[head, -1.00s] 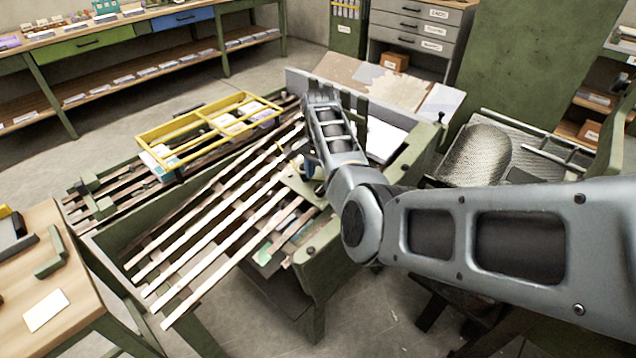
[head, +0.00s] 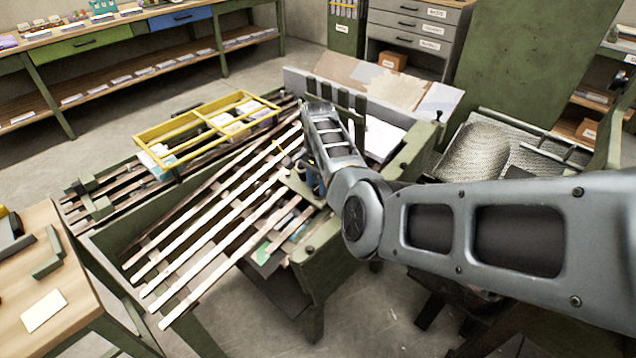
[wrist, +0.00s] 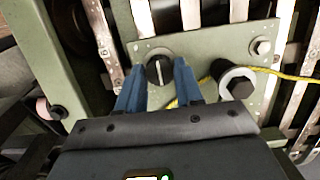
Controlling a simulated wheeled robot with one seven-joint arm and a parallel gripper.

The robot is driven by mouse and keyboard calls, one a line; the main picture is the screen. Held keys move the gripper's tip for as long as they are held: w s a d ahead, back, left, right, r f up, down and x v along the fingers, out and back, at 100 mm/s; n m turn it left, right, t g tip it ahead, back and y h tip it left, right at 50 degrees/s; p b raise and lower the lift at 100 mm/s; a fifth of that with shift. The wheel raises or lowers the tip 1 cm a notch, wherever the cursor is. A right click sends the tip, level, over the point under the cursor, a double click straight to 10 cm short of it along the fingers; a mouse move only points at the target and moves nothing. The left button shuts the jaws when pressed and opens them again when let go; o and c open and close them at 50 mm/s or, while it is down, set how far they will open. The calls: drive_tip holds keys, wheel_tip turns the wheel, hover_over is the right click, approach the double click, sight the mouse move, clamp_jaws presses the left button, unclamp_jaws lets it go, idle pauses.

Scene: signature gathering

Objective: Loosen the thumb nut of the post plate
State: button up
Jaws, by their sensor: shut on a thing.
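The thumb nut (wrist: 158,71) is a round black knob with a pale line across its face, on a green post plate (wrist: 207,48). In the wrist view my gripper (wrist: 160,64) has its two blue fingers on either side of the knob and is shut on it. A larger dark round post end (wrist: 237,82) stands on the plate to the right, with a yellow cord by it. In the head view the plate (head: 298,186) shows beside my arm, blue fingers partly show, and the nut is hidden.
Wooden slats (head: 215,235) lie on a green bench frame around the plate. A yellow frame (head: 205,128) rests at the back left. A hex bolt (wrist: 261,46) sits at the plate's upper right. A wooden table (head: 50,275) stands at the left front.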

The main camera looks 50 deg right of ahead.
drive_tip(key=c, duration=0.3)
drive_tip(key=shift+n, duration=0.3)
drive_tip(key=n, duration=0.3)
drive_tip(key=shift+g+b, duration=0.3)
drive_tip(key=shift+b, duration=0.05)
drive_tip(key=n, duration=0.4)
drive_tip(key=shift+w+n+g+h, duration=0.15)
drive_tip(key=shift+n+g+h, duration=0.15)
drive_tip(key=shift+n, duration=0.1)
drive_tip(key=n, duration=0.4)
drive_tip(key=shift+a+n+g+h, duration=0.1)
drive_tip(key=shift+n+g+h, duration=0.2)
drive_tip(key=n, duration=0.4)
drive_tip(key=shift+a+n+h, duration=0.1)
drive_tip(key=shift+n+h, duration=0.2)
drive_tip(key=shift+h, duration=0.1)
